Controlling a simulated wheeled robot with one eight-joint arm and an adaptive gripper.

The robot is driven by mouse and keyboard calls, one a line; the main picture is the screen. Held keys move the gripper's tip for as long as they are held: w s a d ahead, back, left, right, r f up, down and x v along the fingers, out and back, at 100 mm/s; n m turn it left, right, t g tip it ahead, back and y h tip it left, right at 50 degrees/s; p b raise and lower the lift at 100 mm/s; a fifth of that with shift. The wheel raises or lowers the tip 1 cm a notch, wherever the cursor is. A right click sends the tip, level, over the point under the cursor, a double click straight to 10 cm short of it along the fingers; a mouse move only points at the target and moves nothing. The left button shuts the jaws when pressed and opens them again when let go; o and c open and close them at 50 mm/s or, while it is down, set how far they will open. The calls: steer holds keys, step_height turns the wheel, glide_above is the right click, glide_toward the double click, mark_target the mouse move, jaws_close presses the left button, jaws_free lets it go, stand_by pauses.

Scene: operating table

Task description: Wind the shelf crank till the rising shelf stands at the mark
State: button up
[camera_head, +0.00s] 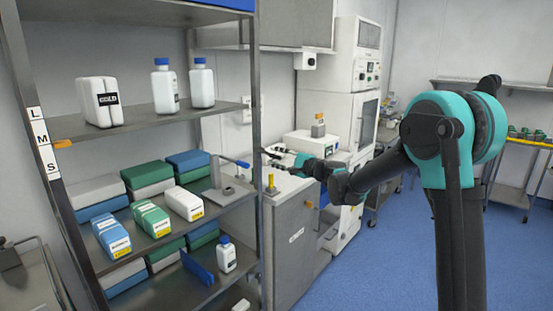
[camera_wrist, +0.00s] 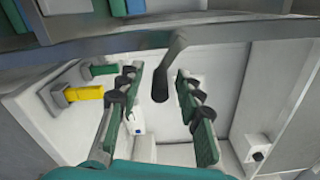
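The shelf (camera_head: 150,125) with the white jug on it has an orange pointer (camera_head: 62,144) at its front left corner. The pointer is beside the label strip (camera_head: 43,140) marked L, M, S, between M and S.
A white-topped cabinet (camera_head: 290,190) stands right of the rack, with a yellow piece (camera_head: 270,183) on it. The rack's right post (camera_head: 256,130) is close to my gripper. Boxes and bottles fill the lower shelves. Blue floor (camera_head: 370,275) is open at right.

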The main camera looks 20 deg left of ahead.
steer(key=v, duration=1.2)
